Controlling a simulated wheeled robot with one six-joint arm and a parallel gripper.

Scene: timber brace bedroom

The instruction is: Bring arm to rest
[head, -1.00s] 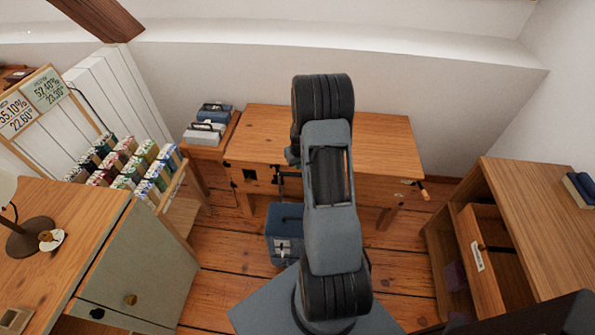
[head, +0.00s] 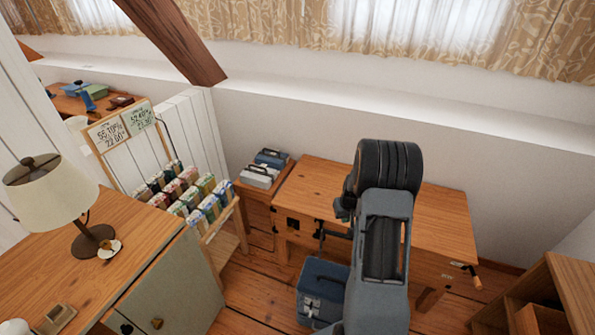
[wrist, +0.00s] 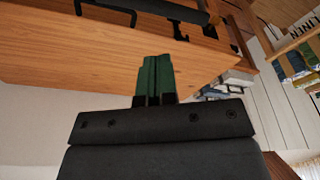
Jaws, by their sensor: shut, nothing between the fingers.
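My arm rises at the right of centre in the head view, folded, in front of a wooden workbench (head: 440,215). My gripper is hidden behind the arm in the head view. In the wrist view my gripper (wrist: 157,62) shows with its green fingers together and nothing between them. The wooden face of a bench (wrist: 120,55) lies just beyond the fingertips in that view; I cannot tell whether they touch it.
A blue toolbox (head: 321,290) stands on the floor by the bench. A rack of small boxes (head: 190,195) and a cabinet with a lamp (head: 50,195) stand to the left. A wooden drawer unit (head: 560,290) is at lower right. Some floor (head: 250,295) is clear.

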